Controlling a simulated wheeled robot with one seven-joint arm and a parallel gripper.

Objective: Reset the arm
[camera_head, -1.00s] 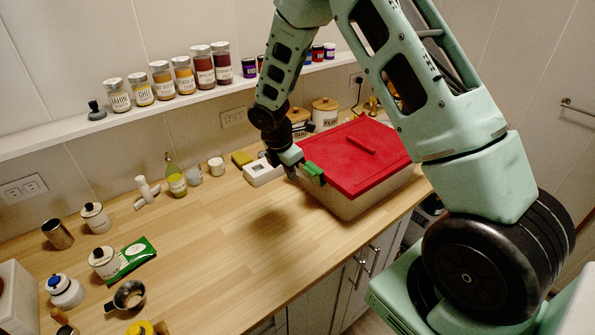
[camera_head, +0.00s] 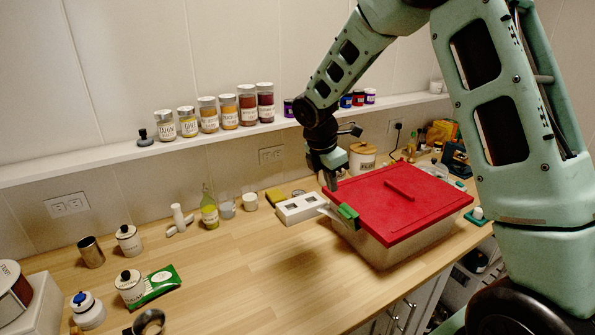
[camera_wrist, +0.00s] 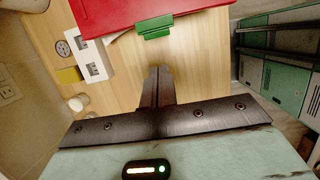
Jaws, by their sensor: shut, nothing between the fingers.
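My gripper (camera_head: 331,184) is at the left edge of the bin in the head view, raised above the counter. In the wrist view my gripper (camera_wrist: 158,72) points down at bare wood, its two dark fingers together with nothing between them. The bin (camera_head: 405,252) has a red lid (camera_head: 410,195) with a bar handle on top. A green latch (camera_head: 348,216) sits at the lid's near left side. The latch also shows in the wrist view (camera_wrist: 155,27), ahead of the fingertips and apart from them.
A white socket block (camera_head: 300,208) lies left of the bin. Several jars (camera_head: 228,110) stand on the wall shelf (camera_head: 90,165). Canisters, a green packet (camera_head: 158,285) and a bottle (camera_head: 209,212) stand at the left. The middle of the wooden counter (camera_head: 260,275) is clear.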

